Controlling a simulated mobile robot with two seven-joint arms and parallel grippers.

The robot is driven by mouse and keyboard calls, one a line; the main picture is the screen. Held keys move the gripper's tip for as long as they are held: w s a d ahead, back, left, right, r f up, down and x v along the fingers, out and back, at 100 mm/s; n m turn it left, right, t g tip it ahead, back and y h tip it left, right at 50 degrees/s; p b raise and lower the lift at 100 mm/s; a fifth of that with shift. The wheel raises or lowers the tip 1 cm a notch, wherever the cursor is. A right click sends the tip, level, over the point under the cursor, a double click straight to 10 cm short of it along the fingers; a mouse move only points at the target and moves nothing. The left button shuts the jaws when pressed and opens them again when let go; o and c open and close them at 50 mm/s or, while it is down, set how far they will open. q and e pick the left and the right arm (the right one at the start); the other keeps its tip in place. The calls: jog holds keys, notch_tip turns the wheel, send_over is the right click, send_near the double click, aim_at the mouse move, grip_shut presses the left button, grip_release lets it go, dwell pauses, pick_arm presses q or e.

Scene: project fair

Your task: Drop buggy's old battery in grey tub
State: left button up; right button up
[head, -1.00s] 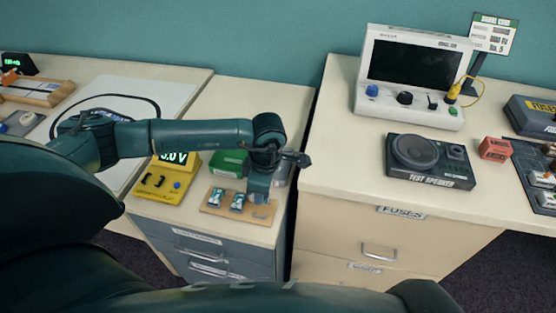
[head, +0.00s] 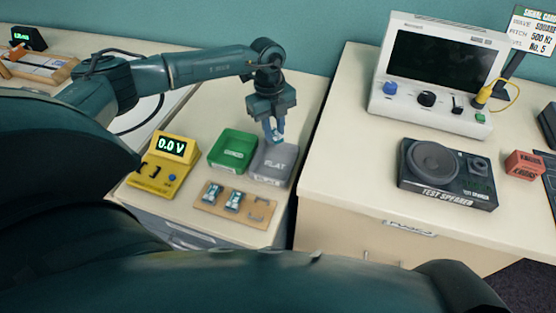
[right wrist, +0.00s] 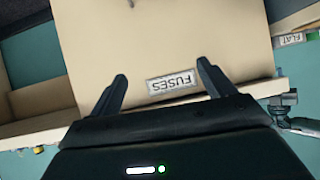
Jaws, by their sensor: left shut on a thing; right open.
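My left gripper (head: 274,132) points down, shut on a small pale blue battery that is mostly hidden between its fingers. It is over the grey tub (head: 275,172), which is marked FLAT. The fingertips overlap the tub's far part in the head view; I cannot tell whether the battery is above the rim or inside. In the right wrist view my right gripper (right wrist: 163,78) is open and empty, facing a drawer front with a FUSES label (right wrist: 172,83).
A green tub (head: 232,150) stands left of the grey tub. A yellow meter (head: 166,170) reading 0.0 V stands further left. Across a gap, the right bench carries a test speaker (head: 447,175), a white screen unit (head: 437,70) and a red box (head: 524,165).

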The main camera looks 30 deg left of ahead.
pick_arm(q)
jog(key=shift+f+b, duration=0.55)
jog(key=shift+f, duration=0.15)
notch_tip(320, 180, down, 4)
jog(key=b, duration=0.3)
jog(key=shift+b, duration=0.35)
jog(key=shift+f, duration=0.25)
jog(key=shift+b, duration=0.3)
jog(key=o, duration=1.1)
jog(key=shift+c, duration=0.2)
pick_arm(e)
jog(key=f, duration=0.1)
jog(key=a+f, duration=0.1)
jog(key=shift+w+f+m+t+y, duration=0.25)
jog(key=shift+f+m+t+y, duration=0.05)
pick_arm(q)
jog(key=r, duration=0.4)
jog(key=a+r, duration=0.1)
jog(key=r, duration=0.8)
jog(key=shift+w+a, duration=0.25)
jog(key=shift+w, duration=0.05)
pick_arm(e)
jog(key=shift+s+f, duration=0.1)
